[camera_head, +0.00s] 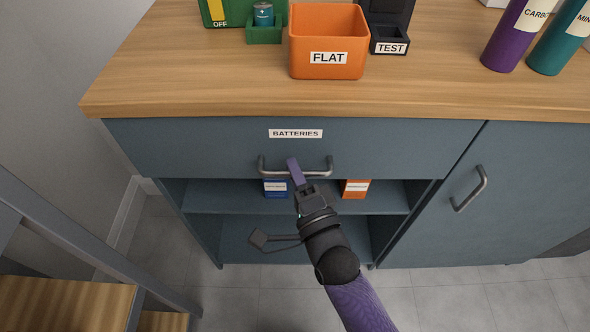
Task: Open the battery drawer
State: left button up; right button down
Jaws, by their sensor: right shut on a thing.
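The battery drawer (210,148) is the wide blue-grey front under the wooden counter, with a white BATTERIES label (295,133). It looks closed, its front about flush with the cabinet. Its metal bar handle (325,170) runs level below the label. My right gripper (295,172) reaches up from below and is shut on the middle of the handle bar. The gripped part of the bar is hidden by the fingers. My left gripper is not in view.
An open shelf (230,197) below the drawer holds blue (276,188) and orange boxes (355,188). A cabinet door (530,170) is at right, wooden steps (60,305) at lower left.

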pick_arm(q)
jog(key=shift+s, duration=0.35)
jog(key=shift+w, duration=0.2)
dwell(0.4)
